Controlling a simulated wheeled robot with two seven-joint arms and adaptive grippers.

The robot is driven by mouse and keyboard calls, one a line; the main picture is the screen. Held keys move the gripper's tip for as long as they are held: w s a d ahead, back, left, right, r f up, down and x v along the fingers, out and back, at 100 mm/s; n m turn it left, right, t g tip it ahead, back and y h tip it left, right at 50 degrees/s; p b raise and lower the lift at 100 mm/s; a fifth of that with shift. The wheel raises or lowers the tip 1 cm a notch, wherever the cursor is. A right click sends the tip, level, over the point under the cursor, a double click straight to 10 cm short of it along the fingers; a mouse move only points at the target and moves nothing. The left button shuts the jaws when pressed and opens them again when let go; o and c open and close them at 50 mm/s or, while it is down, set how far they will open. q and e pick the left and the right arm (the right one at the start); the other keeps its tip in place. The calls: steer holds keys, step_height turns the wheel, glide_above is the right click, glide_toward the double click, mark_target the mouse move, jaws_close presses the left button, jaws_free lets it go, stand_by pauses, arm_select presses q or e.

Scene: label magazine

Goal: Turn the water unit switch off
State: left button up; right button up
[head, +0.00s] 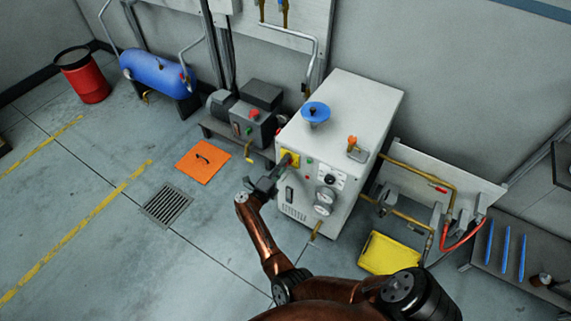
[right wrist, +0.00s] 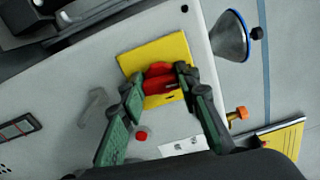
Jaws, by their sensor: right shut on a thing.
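The water unit is a white cabinet (head: 345,120) standing by the wall in the head view. On its front is a switch with a yellow plate (head: 291,157) and a red knob. In the right wrist view the yellow plate (right wrist: 166,55) shows tilted, with the red knob (right wrist: 160,76) in front of it. My right gripper (right wrist: 158,82) has its two fingertips on either side of the red knob and is shut on it. In the head view my right gripper (head: 274,174) reaches the cabinet front and partly hides the switch. My left gripper is not in view.
The cabinet also carries a blue funnel-like part (head: 316,112), an orange-handled valve (head: 352,142) and gauges (head: 325,196). A yellow tray (head: 390,254) lies on the floor to the right. An orange mat (head: 203,161) and a drain grate (head: 167,206) lie to the left, with open floor around.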

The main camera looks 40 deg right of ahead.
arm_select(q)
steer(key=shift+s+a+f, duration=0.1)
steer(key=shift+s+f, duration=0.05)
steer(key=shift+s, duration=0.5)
arm_select(e)
steer(key=shift+w+n, duration=0.1)
steer(key=shift+n, duration=0.6)
steer(key=o, duration=1.2)
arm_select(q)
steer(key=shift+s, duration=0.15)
